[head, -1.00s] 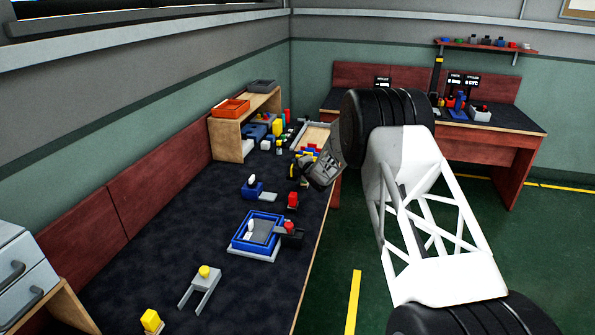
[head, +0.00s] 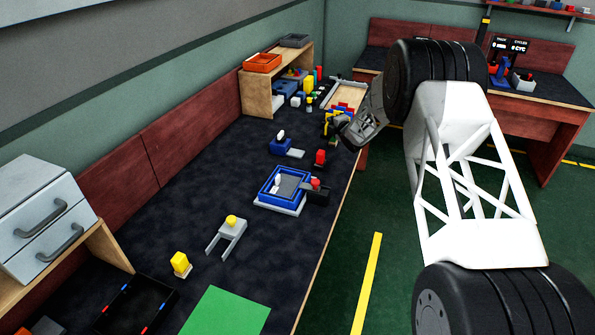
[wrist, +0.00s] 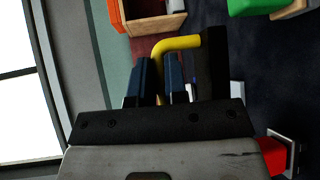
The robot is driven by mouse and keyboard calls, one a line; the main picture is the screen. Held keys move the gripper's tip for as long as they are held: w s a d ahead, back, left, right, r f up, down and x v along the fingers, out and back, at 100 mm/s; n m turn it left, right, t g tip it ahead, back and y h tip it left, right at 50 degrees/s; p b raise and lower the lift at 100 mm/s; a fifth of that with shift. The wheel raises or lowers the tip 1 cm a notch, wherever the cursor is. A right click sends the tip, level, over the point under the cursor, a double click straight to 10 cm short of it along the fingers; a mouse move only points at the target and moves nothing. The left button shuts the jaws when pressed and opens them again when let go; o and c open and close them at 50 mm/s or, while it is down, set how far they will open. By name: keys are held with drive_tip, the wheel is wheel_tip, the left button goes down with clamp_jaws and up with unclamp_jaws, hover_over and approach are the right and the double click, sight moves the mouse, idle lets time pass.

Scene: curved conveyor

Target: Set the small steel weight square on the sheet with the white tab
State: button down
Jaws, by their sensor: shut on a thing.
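My gripper (head: 331,124) is over the right edge of the long dark bench, near the far end, in the head view. In the wrist view its two dark fingers (wrist: 160,82) are close together on a yellow bent bar (wrist: 178,43). One end of the bar runs down between the fingers. A flat green sheet (head: 225,312) lies on the near part of the bench, cut off by the bottom edge of the head view. No white tab shows on its visible part. I cannot make out the small steel weight in either view.
A blue tray (head: 265,195), a grey forked piece (head: 228,238), a yellow block (head: 180,263) and a black tray (head: 135,305) stand along the bench (head: 190,200). A wooden shelf (head: 255,95) and several small parts are at the far end. Grey drawers (head: 45,215) stand near left.

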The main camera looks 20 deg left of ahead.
drive_tip(key=s+d+f+m+t+h, duration=0.1)
drive_tip(key=s+d, duration=0.1)
drive_tip(key=d, duration=1)
drive_tip(key=s+d+f+m+t+h, duration=0.1)
drive_tip(key=s+d+f+m+h, duration=0.15)
drive_tip(key=d, duration=0.95)
drive_tip(key=s+d+f+m+t+h, duration=0.1)
drive_tip(key=s+d+t+h, duration=0.1)
drive_tip(key=s+d, duration=0.95)
drive_tip(key=s+a+r+n+g+y, duration=0.2)
drive_tip(key=s+a+y, duration=0.1)
drive_tip(key=s+a, duration=1)
drive_tip(key=s+a+r+n+g+y, duration=0.1)
drive_tip(key=s+a+n+g+y, duration=0.1)
drive_tip(key=s+a, duration=1.2)
drive_tip(key=a+n+y, duration=0.1)
drive_tip(key=a, duration=0.4)
drive_tip(key=shift+s+a+r+g, duration=0.2)
drive_tip(key=shift+a+r+g, duration=0.05)
drive_tip(key=shift+r+g, duration=0.15)
drive_tip(key=shift+w+a, duration=0.1)
drive_tip(key=w+a+f, duration=0.1)
drive_tip(key=w+a, duration=0.7)
drive_tip(key=w, duration=0.5)
drive_tip(key=shift+a+f, duration=0.25)
drive_tip(key=shift+a, duration=0.1)
